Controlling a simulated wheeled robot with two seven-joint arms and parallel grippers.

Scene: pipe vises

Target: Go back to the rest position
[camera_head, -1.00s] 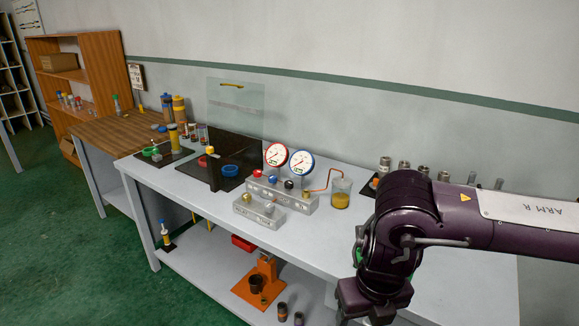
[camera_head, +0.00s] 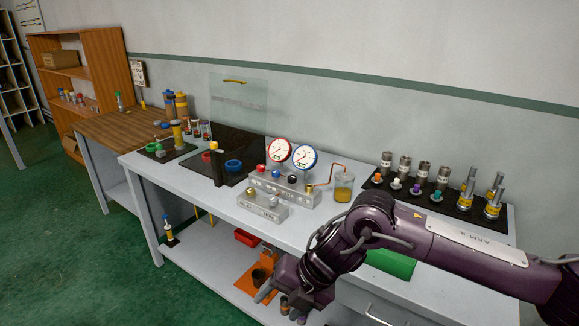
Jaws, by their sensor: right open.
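My right arm, dark purple, comes in from the right edge and reaches over the front of the grey workbench (camera_head: 190,183). My right gripper (camera_head: 279,306) points down in front of the bench, over the lower shelf in the picture. It is open, with its grey fingers apart, and I see nothing between them. It partly covers an orange stand (camera_head: 250,285) on that shelf. My left gripper is not in view.
On the bench are a grey valve block (camera_head: 282,188) with two gauges (camera_head: 304,157), a beaker (camera_head: 343,188), a clear screen (camera_head: 238,100) and a black mat (camera_head: 467,212) with several pipe pieces. A green tray (camera_head: 390,263) and a drawer handle are near my arm.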

